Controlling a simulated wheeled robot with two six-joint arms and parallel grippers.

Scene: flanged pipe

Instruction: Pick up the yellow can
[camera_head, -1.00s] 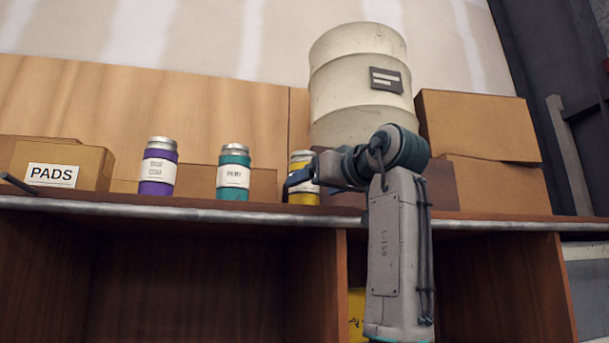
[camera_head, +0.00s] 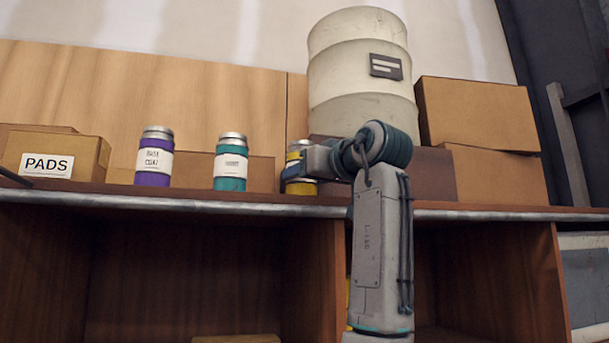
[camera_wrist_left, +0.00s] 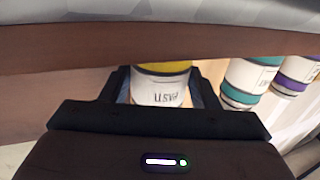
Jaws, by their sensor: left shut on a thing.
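The yellow can (camera_head: 302,188) stands on the shelf top, with a silver lid and yellow bands above and below my gripper. My left gripper (camera_head: 299,170) is shut around its middle and hides most of its white label. In the left wrist view the can (camera_wrist_left: 160,88) sits between the two dark fingers of the left gripper (camera_wrist_left: 162,95), its label upside down. My right gripper is not in view.
A teal can (camera_head: 230,164) and a purple can (camera_head: 154,160) stand to the left, beside a PADS box (camera_head: 60,160). A pale drum (camera_head: 361,75) stands behind my arm, with cardboard boxes (camera_head: 478,112) at right. The metal shelf edge (camera_head: 180,204) runs in front.

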